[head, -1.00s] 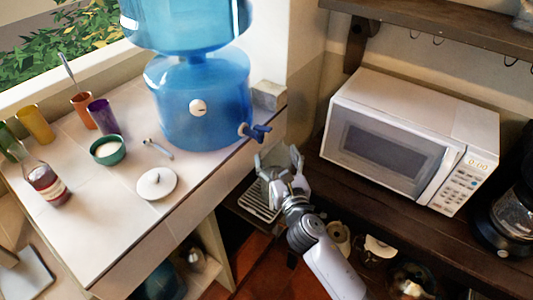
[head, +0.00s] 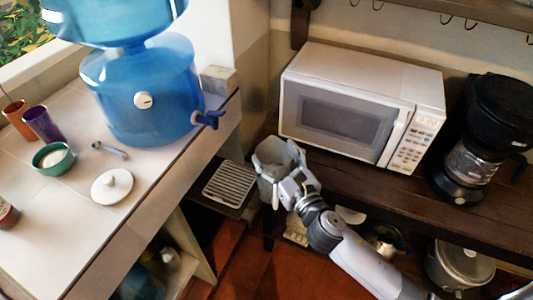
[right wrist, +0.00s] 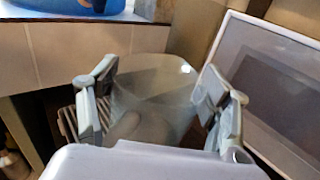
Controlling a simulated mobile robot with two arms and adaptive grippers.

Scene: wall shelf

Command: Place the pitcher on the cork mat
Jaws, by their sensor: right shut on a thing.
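The pitcher (head: 277,155) is a pale grey, see-through vessel with a wide open top. My right gripper (head: 281,170) is shut on it, with fingers on both sides, in the gap between the tiled counter and the dark wooden shelf. In the right wrist view the pitcher (right wrist: 155,92) is between the two fingers of the right gripper (right wrist: 160,88), and its lower part is hidden behind my wrist. I cannot make out a cork mat in any view. My left gripper is not in view.
A white microwave (head: 360,104) and black coffee maker (head: 485,130) stand on the dark shelf (head: 400,187). A slatted tray (head: 230,183) lies left of the pitcher. The blue water dispenser (head: 150,105), green bowl (head: 52,158) and white lid (head: 112,186) are on the counter.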

